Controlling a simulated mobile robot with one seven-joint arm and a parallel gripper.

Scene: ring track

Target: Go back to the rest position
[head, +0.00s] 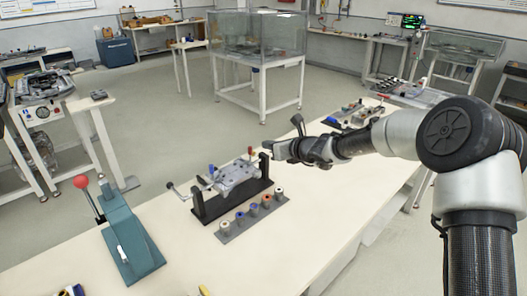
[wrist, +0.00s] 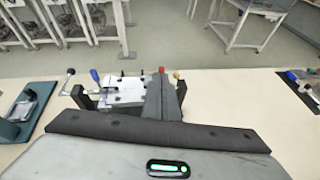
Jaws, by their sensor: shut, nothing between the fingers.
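My gripper (head: 270,149) is at the end of my arm, which reaches in from the right in the head view. It is shut and empty, held just right of and above the grey fixture (head: 236,176) on its black stand. In the wrist view my dark gripper fingers (wrist: 162,98) are together and hide the right part of the fixture (wrist: 122,91). I cannot tell whether the fingers touch it.
The fixture stands on a long cream workbench (head: 290,235). A block with several coloured pegs (head: 252,213) lies in front of it. A green lever press (head: 130,240) with a red knob stands at left. More parts (head: 352,113) lie further along the bench.

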